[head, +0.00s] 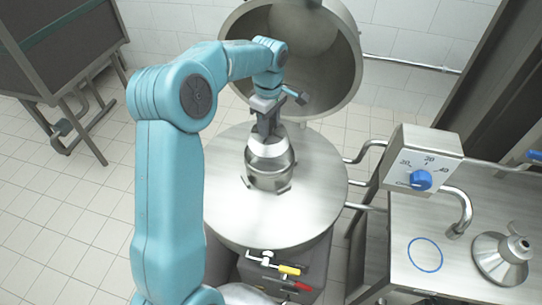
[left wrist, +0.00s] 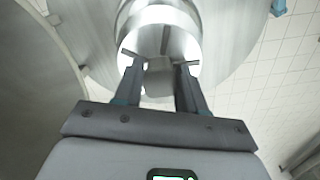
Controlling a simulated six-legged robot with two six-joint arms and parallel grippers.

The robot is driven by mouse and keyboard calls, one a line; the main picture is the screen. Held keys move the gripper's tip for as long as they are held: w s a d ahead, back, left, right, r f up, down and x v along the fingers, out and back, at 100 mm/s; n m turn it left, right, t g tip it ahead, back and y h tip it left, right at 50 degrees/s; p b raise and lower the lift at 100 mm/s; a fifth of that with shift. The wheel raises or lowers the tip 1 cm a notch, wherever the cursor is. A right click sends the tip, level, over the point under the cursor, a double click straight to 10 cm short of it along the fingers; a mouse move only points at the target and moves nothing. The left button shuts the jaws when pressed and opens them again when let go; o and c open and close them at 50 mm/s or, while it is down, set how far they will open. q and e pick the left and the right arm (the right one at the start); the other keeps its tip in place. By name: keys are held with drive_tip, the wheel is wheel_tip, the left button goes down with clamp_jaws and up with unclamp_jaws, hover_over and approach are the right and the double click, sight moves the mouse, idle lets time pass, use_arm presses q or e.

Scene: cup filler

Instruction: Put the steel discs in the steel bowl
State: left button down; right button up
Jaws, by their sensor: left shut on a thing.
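My left gripper (head: 267,128) points down over the round steel table top. It is shut on the neck of a steel conical piece (head: 268,147), like a funnel or lid. This piece is upright, at the mouth of a round steel holder (head: 269,181); I cannot tell whether it rests there. In the left wrist view the fingers (left wrist: 160,72) close around a grey part of the piece, with bright round steel beyond. A large steel bowl (head: 345,60) is tilted behind the gripper. I make out no separate flat discs. My right gripper is out of view.
The round steel top (head: 315,205) is bare around the holder. At right, a steel counter (head: 450,280) bears a similar conical piece (head: 500,262), a blue ring mark (head: 425,254) and a dial box (head: 425,165). Pipes run between. A dark cabinet (head: 60,40) stands at left.

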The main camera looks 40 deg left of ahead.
sight(269, 142)
use_arm(q)
wheel_tip(269, 142, down, 8)
drive_tip(key=shift+w+a+f+p, duration=0.1)
drive_tip(key=shift+p, duration=0.4)
wheel_tip(269, 142, down, 6)
drive_tip(key=shift+r+p, duration=0.25)
drive_tip(key=shift+p, duration=0.15)
drive_tip(key=c, duration=0.6)
unclamp_jaws()
drive_tip(key=shift+f, duration=0.15)
drive_tip(key=shift+c, duration=0.2)
